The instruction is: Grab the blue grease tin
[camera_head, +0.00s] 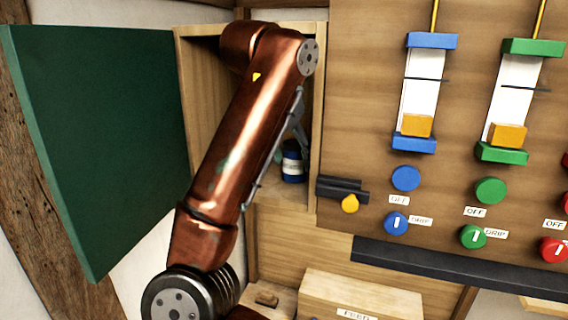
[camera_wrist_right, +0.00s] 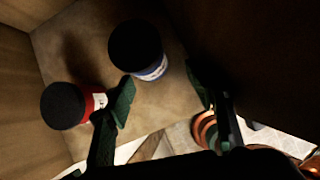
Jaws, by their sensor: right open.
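The blue grease tin (camera_head: 292,163) stands upright inside the open wall cabinet, near its right wall, partly hidden by my arm in the head view. In the right wrist view the blue tin (camera_wrist_right: 152,69) has a dark lid and a white-and-blue label. My right gripper (camera_wrist_right: 160,78) is open and empty; its two green fingers point toward the blue tin, which lies just beyond the tips, nearer the left finger. In the head view the gripper is mostly hidden behind my arm. My left gripper is not in view.
A red tin (camera_wrist_right: 92,102) with a dark lid stands beside the blue one, close to the left finger. The green cabinet door (camera_head: 105,140) is swung open left. A panel (camera_head: 365,100) with sliders and knobs is right of the cabinet; a wooden feed box (camera_head: 355,293) is below.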

